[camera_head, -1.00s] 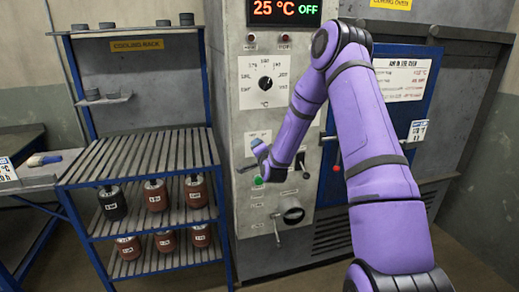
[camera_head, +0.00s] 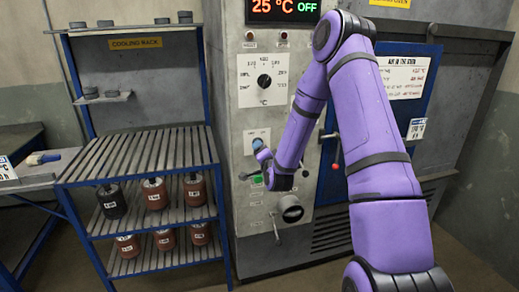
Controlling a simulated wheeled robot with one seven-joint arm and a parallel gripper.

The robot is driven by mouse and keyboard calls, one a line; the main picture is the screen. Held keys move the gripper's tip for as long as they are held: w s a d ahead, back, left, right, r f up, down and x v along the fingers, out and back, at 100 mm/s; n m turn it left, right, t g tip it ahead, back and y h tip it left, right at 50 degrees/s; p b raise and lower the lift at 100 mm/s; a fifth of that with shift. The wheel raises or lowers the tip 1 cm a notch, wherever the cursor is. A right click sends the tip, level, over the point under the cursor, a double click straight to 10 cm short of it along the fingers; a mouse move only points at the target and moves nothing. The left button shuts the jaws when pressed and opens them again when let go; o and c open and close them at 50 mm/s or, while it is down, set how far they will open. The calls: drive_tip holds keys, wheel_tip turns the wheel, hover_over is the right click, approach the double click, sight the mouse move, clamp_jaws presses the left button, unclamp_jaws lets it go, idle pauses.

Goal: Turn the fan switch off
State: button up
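The oven's grey control panel (camera_head: 240,130) stands in the middle of the view, with a display (camera_head: 284,10) reading 25 °C OFF. Below a black temperature dial (camera_head: 264,82) is a small pale plate with a blue control (camera_head: 257,144). A green control (camera_head: 257,180) is lower down. I cannot read which label names the fan switch. My gripper (camera_head: 254,166) is small in view, in front of the panel between the blue and green controls. Whether it touches either, and whether its fingers are open, cannot be made out. My purple arm hides the panel's right part.
A round port (camera_head: 291,210) and a lever (camera_head: 276,228) are below.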

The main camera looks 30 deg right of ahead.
drive_tip(key=v, duration=0.5)
drive_tip(key=shift+s, duration=0.1)
idle(0.4)
drive_tip(key=s+a+r+n+g+y, duration=0.25)
drive_tip(key=s+a+r+n, duration=0.2)
drive_tip(key=r, duration=0.35)
drive_tip(key=s+a+r+n+g+y, duration=0.1)
drive_tip(key=s+a+r+n+g, duration=0.3)
drive_tip(key=r, duration=0.5)
drive_tip(key=s+a+r+n+g, duration=0.2)
drive_tip(key=s, duration=0.6)
drive_tip(key=s+a+r+n+g+y, duration=0.1)
drive_tip(key=s+a+r+n, duration=0.1)
drive_tip(key=s, duration=0.7)
drive_tip(key=s+a+r+n+g, duration=0.2)
drive_tip(key=s+r, duration=0.1)
drive_tip(key=s, duration=0.6)
drive_tip(key=shift+s+a+r+g, duration=0.15)
drive_tip(key=shift+s+r+g, duration=0.05)
drive_tip(key=shift+g, duration=0.15)
